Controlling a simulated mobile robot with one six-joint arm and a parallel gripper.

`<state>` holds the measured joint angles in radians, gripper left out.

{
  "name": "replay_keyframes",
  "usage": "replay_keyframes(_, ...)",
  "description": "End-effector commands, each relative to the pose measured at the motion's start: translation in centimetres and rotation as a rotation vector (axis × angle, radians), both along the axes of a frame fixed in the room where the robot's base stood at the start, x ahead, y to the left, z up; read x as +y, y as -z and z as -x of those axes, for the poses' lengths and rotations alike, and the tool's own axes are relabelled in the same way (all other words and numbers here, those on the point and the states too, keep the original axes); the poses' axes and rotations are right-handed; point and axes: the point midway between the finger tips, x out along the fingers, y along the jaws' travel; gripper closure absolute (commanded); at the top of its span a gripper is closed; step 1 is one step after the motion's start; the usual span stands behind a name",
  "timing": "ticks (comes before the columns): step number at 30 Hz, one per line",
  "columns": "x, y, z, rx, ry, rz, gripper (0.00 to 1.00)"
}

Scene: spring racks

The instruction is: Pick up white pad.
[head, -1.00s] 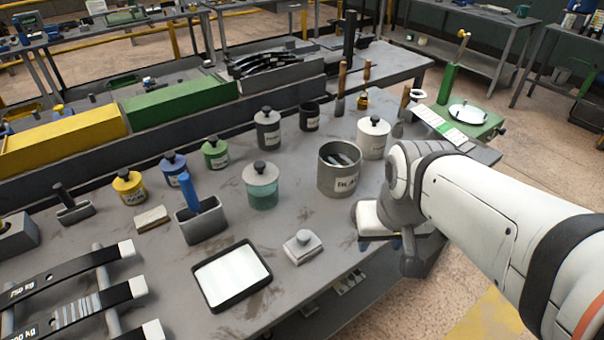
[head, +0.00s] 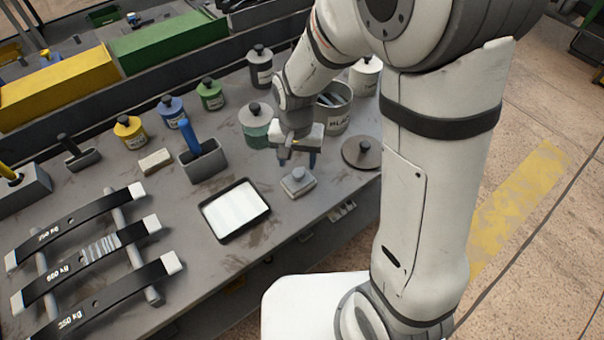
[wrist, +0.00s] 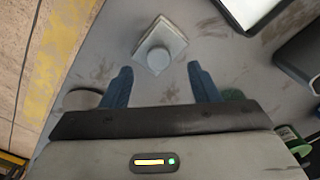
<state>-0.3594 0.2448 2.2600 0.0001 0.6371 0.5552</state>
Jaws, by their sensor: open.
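A small pale square pad with a round knob on top, the likely white pad (head: 298,182), lies flat on the grey bench near its front edge. In the wrist view the white pad (wrist: 174,38) lies just beyond my fingertips, centred between them. My gripper (head: 299,160) hangs above and slightly behind the pad in the head view. Its two blue fingers are apart, with nothing held; they also show in the wrist view (wrist: 160,71). The pad is not visibly touched.
A black tray with a white sheet (head: 207,212) lies left of the pad. A round brown disc (head: 362,152) lies to the right. Bare bench surrounds the pad.

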Motion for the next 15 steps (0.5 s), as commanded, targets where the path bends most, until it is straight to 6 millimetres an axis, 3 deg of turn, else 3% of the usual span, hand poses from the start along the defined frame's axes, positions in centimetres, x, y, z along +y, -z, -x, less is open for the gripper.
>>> replay_keyframes(15,-0.3,5.7,-0.4,0.003,-0.001,0.001,0.45)
